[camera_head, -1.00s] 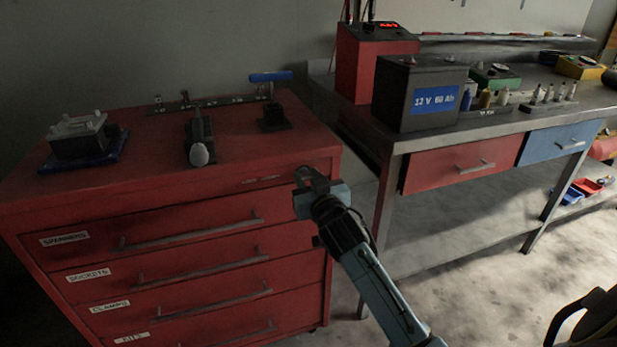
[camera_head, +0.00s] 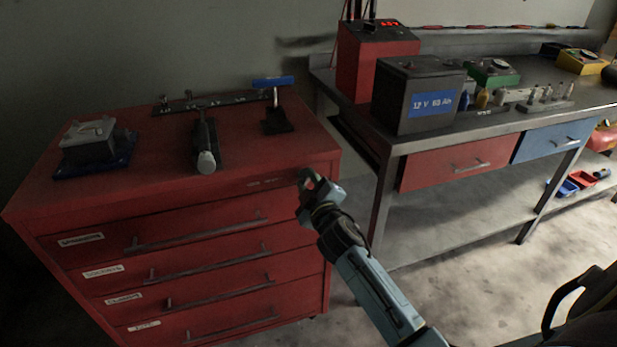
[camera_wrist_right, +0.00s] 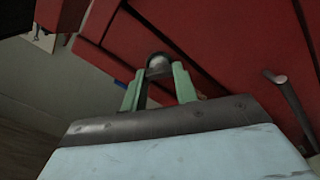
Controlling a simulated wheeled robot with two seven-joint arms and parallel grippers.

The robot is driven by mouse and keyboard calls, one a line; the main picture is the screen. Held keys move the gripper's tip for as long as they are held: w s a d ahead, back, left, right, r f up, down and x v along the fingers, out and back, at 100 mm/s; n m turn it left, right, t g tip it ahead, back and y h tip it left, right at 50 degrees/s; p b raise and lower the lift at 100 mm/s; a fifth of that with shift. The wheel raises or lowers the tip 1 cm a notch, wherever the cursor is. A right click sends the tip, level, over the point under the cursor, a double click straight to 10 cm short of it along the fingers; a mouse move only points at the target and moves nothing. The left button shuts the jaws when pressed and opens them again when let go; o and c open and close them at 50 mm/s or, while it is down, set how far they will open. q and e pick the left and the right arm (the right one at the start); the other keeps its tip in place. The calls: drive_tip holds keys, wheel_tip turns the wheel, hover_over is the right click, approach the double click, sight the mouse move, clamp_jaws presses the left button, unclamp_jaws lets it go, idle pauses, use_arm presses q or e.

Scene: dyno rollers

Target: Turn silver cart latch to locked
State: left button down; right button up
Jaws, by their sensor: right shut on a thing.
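The silver latch (camera_wrist_right: 158,62) is a small rounded metal knob on the red cart's front. In the wrist view it sits between the two green fingertips of my right gripper (camera_wrist_right: 157,76), which is shut on it. My left gripper is not in view.
The red cart (camera_head: 240,145) has several labelled drawers with bar handles; tools stand on its top. A drawer handle (camera_wrist_right: 290,100) is close by at the right of the wrist view. A workbench (camera_head: 450,140) with a battery (camera_head: 418,95) stands right of the cart.

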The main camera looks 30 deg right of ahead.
drive_tip(key=n+p, duration=0.1)
drive_tip(key=n, duration=0.2)
drive_tip(key=shift+n, duration=0.3)
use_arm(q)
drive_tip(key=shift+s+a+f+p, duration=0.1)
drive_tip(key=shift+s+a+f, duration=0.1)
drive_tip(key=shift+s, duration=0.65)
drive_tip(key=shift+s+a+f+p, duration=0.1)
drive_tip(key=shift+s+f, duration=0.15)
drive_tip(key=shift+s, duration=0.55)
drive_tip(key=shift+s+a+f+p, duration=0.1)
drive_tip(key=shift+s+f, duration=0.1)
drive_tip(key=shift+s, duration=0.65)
use_arm(e)
drive_tip(key=shift+f+n, duration=0.1)
drive_tip(key=shift+n, duration=1.8)
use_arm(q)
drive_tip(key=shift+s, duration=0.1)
use_arm(e)
drive_tip(key=o, duration=1)
